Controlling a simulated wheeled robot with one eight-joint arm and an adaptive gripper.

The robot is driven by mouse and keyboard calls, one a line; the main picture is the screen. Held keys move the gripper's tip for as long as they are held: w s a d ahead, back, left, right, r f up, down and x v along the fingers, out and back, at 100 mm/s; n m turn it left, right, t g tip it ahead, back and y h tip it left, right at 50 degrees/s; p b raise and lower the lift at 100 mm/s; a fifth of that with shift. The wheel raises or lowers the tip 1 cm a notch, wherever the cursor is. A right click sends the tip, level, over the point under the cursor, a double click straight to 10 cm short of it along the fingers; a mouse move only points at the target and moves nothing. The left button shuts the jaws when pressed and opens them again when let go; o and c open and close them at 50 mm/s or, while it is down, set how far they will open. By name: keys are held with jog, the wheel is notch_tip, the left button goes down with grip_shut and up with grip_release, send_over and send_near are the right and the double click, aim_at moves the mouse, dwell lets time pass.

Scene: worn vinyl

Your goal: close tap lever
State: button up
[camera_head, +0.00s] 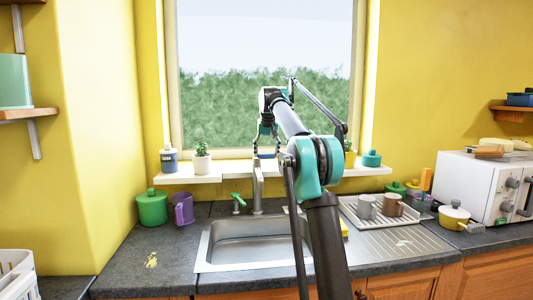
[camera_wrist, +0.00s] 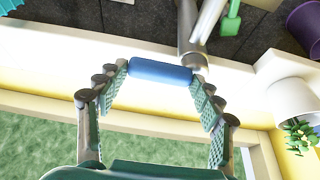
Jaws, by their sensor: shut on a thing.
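The tap (camera_head: 257,187) stands behind the sink, with its green lever (camera_head: 239,201) to the left of the spout. In the wrist view the tap (camera_wrist: 190,35) and the green lever (camera_wrist: 231,22) are at the top, beyond my fingertips. My gripper (camera_head: 267,141) is above the windowsill, behind and above the tap, apart from the lever. Its fingers are spread around a blue rounded bar (camera_wrist: 160,72), one finger at each end. My arm hides part of the sink and sill.
The sink basin (camera_head: 240,262) is in front of the tap. A purple mug (camera_head: 183,210) and green canister (camera_head: 152,207) stand left of the lever. A potted plant (camera_head: 202,162) is on the sill. A dish rack (camera_head: 365,228) with mugs is to the right.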

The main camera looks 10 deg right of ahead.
jog(key=o, duration=1.7)
jog(key=v, duration=1.2)
